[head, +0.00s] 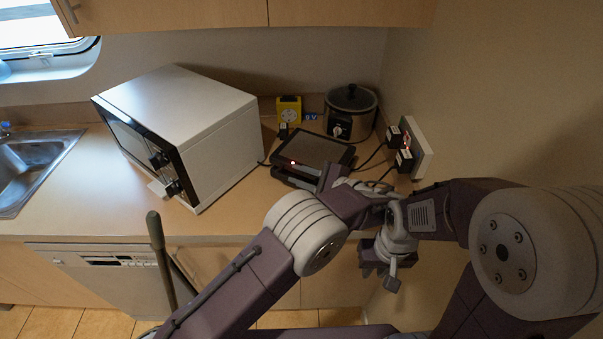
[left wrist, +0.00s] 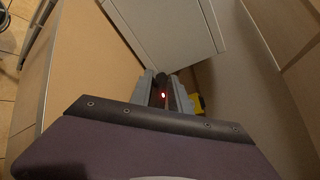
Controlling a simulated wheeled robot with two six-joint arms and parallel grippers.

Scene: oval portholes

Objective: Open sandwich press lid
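The sandwich press (head: 318,153) is a dark, flat appliance on the counter in the corner, with a small red light at its front left. Its lid looks closed. A dark handle or front edge (head: 292,178) shows at its near side. My left gripper (head: 328,177) is at the front right of the press, partly hidden by its own wrist. In the left wrist view its fingers (left wrist: 166,92) are apart, with the dark press and red light showing between and beyond them. I cannot tell whether they touch it. My right gripper (head: 380,273) hangs low in front of the counter, away from the press.
A white microwave (head: 190,120) stands left of the press. A slow cooker (head: 351,112) and a yellow box (head: 289,109) stand behind it. Plugs with cords sit in a wall socket (head: 423,148) at the right. Free counter (head: 90,190) lies left, by the sink (head: 35,165).

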